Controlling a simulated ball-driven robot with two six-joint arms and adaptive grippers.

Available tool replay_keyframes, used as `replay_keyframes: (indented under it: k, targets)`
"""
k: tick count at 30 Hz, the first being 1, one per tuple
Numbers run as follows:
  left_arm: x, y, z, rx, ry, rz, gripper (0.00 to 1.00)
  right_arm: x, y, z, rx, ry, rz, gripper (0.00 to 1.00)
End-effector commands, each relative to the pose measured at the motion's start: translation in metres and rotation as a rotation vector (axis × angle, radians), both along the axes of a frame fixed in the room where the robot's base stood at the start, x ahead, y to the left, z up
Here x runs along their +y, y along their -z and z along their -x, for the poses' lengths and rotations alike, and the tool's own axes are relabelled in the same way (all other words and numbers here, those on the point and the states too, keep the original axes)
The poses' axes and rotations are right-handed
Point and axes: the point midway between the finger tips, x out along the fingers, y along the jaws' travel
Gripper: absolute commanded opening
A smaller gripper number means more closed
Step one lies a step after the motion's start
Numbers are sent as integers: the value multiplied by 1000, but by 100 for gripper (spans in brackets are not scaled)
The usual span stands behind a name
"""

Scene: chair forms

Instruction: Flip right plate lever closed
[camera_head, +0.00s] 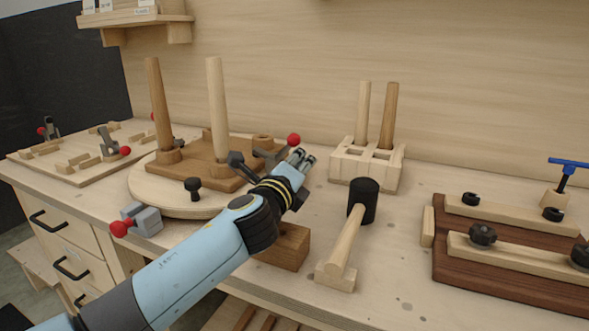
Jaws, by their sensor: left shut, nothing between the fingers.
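A brown wooden plate (204,179) lies on a round pale turntable (147,190) and carries two upright posts. A toggle lever with a red ball (293,140) is at the plate's right edge, its grey arm slanting up to the right. My left gripper (304,159) is shut and empty, just below and right of the red ball. Whether it touches the lever cannot be told. My wrist and gripper hide the ground around the lever's right side. My right gripper is out of view.
A grey clamp with a red ball (120,229) sits at the turntable's front left. A black-headed mallet (363,200) rests right of my arm. A pale two-post holder (341,171) stands behind, and a dark clamping board (470,266) lies right. Clear bench lies between mallet and board.

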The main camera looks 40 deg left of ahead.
Motion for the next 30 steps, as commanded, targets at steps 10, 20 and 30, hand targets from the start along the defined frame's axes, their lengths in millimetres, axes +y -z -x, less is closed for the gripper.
replay_keyframes:
  k: [10, 20, 30]
  targets:
    - [4, 0, -13, 1, -1, 0, 0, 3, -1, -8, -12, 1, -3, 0]
    - [10, -17, -12, -41, 0, 160, 0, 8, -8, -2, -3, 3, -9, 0]
    - [19, -27, -9, -84, 0, 356, 0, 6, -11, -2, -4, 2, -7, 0]
